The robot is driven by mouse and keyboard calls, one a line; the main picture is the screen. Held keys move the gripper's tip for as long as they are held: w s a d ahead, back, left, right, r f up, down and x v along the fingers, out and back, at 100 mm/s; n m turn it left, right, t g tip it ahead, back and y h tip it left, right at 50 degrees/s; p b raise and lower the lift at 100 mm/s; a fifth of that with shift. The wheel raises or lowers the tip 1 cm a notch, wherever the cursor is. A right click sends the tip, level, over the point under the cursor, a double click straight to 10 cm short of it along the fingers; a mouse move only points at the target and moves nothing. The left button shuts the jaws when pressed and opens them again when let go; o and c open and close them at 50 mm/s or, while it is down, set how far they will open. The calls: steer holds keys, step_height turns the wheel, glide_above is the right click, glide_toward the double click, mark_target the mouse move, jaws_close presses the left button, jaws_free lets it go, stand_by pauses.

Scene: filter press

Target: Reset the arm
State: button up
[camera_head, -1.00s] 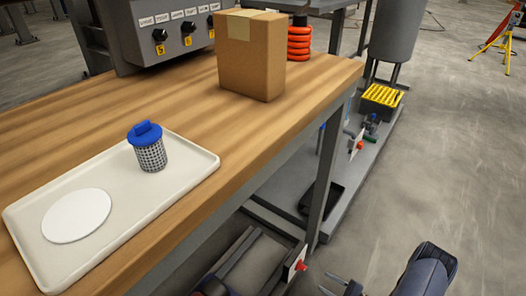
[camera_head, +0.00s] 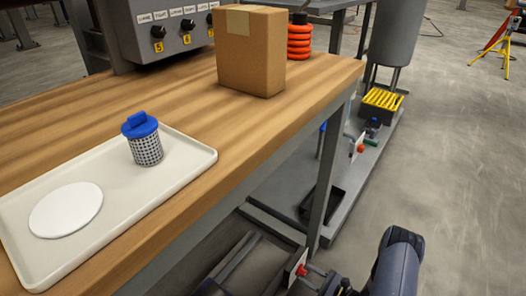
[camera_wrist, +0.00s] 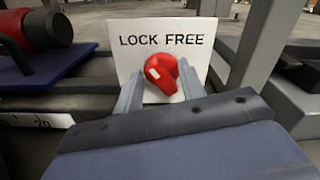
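My gripper (camera_wrist: 160,90) is low beside the bench in the wrist view, its two fingers apart. A red knob (camera_wrist: 161,72) shows between the fingertips, in front of a white plate marked LOCK and FREE (camera_wrist: 205,40). I cannot tell whether the fingers touch the knob. In the head view my arm reaches in at the bottom right, and the gripper (camera_head: 330,285) is partly cut off by the bottom edge. The same white plate (camera_head: 296,265) and red knob (camera_head: 302,271) are just left of it.
A wooden bench (camera_head: 190,95) carries a cardboard box (camera_head: 250,60), a tray (camera_head: 195,165) with a blue-capped mesh filter (camera_head: 145,143) and a white disc (camera_head: 66,209), and a control box (camera_head: 170,35). A grey post (camera_head: 328,170) stands beyond the plate.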

steer(key=m, duration=0.5)
steer(key=shift+w+d, duration=0.15)
steer(key=shift+w, duration=0.05)
steer(key=p+v, duration=0.2)
steer(key=v, duration=0.7)
steer(key=shift+s+d+m, duration=0.15)
steer(key=shift+d+m, duration=0.05)
steer(key=shift+m, duration=0.1)
steer(key=shift+r, duration=0.1)
